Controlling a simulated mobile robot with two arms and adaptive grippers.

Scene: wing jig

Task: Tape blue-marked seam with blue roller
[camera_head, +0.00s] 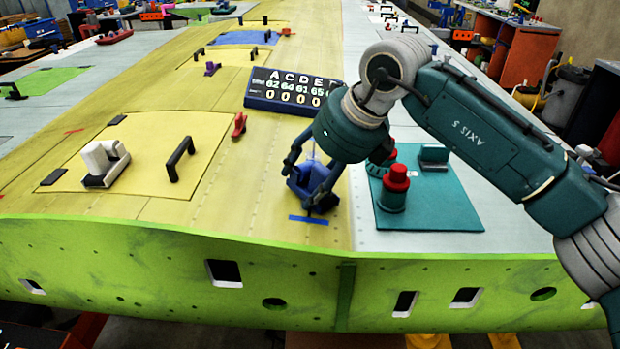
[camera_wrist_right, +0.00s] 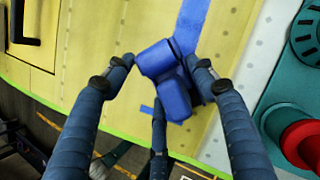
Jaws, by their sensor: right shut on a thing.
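The blue roller (camera_head: 312,184) stands on the yellow wing skin, close to the wing's near edge. My right gripper (camera_head: 311,186) is shut on it from above, with fingers on both sides. In the right wrist view the blue roller (camera_wrist_right: 172,85) sits between the fingers of my right gripper (camera_wrist_right: 168,82). A blue strip (camera_wrist_right: 190,25) runs up the skin from the roller in that view. A short blue crosswise mark (camera_head: 315,220) lies just in front of the roller near the edge. My left gripper is not in view.
A teal mat (camera_head: 435,215) with a red-topped teal device (camera_head: 394,187) is just right of the roller. A counter board (camera_head: 293,93) stands behind it. A small red tool (camera_head: 239,125), a black handle (camera_head: 180,159) and a white block tool (camera_head: 104,162) are to the left.

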